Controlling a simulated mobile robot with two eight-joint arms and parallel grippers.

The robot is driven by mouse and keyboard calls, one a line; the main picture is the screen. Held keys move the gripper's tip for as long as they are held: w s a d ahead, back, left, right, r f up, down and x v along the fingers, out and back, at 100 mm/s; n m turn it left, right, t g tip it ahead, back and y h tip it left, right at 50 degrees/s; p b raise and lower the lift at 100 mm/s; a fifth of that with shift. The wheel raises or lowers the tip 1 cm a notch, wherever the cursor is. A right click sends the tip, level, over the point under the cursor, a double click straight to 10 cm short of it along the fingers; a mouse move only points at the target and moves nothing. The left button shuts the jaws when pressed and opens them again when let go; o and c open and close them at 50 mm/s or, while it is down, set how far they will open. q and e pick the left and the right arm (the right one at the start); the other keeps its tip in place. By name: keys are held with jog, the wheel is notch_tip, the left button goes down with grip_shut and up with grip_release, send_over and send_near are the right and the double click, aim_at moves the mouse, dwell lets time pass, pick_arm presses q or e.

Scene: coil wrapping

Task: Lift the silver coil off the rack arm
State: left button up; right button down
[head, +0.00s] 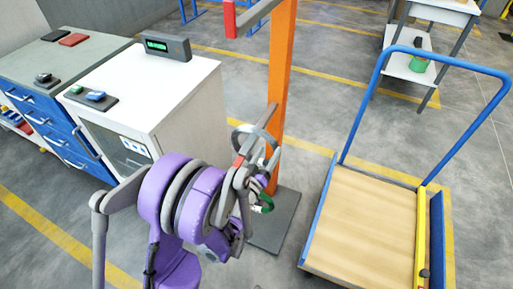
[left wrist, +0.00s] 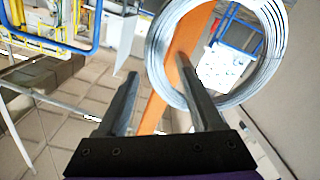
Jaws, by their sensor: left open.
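The silver coil (head: 264,131) is a ring of wire around the lower rack arm (head: 268,119), beside the orange post (head: 282,60). In the left wrist view the coil (left wrist: 279,45) fills the upper right, in front of the post. My left gripper (head: 246,172) is at the coil in the head view, partly hidden by its own wrist. In the left wrist view its two fingers (left wrist: 158,68) are apart, and the coil's near-left rim shows between their tips. I cannot tell whether they touch it. My right gripper is not in view.
A blue-handled cart (head: 365,225) with a bare wooden deck stands at the right. A white cabinet (head: 180,95) with a display box (head: 165,46) stands at the left. An upper rack arm with a red tip (head: 229,18) sticks out above. Floor between post and cart is clear.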

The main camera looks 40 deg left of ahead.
pick_arm(q)
jog(key=b+x, duration=0.1)
jog(key=x, duration=0.6)
jog(key=shift+w+d, duration=0.3)
jog(key=shift+w, duration=0.05)
grip_shut()
jog(key=shift+r, duration=0.1)
dwell(0.9)
